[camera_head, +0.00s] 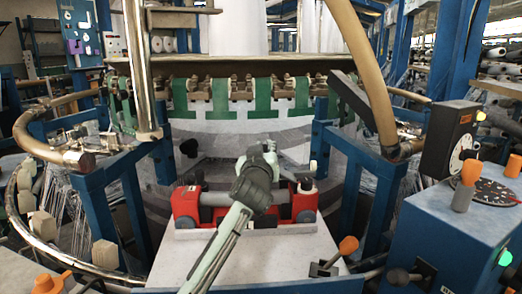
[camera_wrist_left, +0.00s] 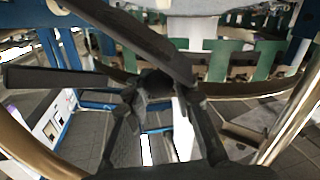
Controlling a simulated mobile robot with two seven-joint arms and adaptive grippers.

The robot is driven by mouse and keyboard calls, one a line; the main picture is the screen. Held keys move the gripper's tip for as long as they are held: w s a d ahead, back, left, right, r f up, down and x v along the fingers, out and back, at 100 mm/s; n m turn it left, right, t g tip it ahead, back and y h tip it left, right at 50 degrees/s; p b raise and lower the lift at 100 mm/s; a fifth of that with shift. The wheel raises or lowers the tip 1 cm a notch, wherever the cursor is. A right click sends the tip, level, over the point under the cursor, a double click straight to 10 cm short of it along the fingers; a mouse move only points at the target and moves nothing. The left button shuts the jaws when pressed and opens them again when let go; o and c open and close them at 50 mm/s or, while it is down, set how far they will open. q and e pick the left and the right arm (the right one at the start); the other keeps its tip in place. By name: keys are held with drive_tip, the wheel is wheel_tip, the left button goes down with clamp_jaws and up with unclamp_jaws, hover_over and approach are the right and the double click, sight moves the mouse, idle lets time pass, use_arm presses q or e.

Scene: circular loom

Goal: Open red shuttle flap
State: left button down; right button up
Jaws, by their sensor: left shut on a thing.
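The red shuttle (camera_head: 186,206) lies on a white-topped table in the middle of the head view. It has red ends and a grey roller between them. My left arm crosses in front of it and hides its centre. My left gripper (camera_head: 268,152) is over the back of the shuttle and is shut on a part that looks like its flap, though the contact is hard to see. In the left wrist view, dark long bars (camera_wrist_left: 135,38) meet at the fingers (camera_wrist_left: 157,85); I cannot tell for certain what they are. The right gripper is not in view.
A blue control box (camera_head: 440,235) with orange-topped levers stands at the right. Blue frame posts (camera_head: 95,220) and a curved metal rail flank the table. The loom's green-and-white ring (camera_head: 245,100) is behind.

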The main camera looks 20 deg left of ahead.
use_arm(q)
drive_tip(key=shift+d, duration=0.45)
drive_tip(key=c, duration=1.3)
unclamp_jaws()
drive_tip(key=shift+o, duration=0.2)
drive_tip(key=shift+s, duration=0.3)
drive_tip(key=s+d, duration=0.1)
drive_tip(key=s, duration=1)
drive_tip(key=shift+s+d, duration=0.2)
drive_tip(key=shift+d, duration=0.2)
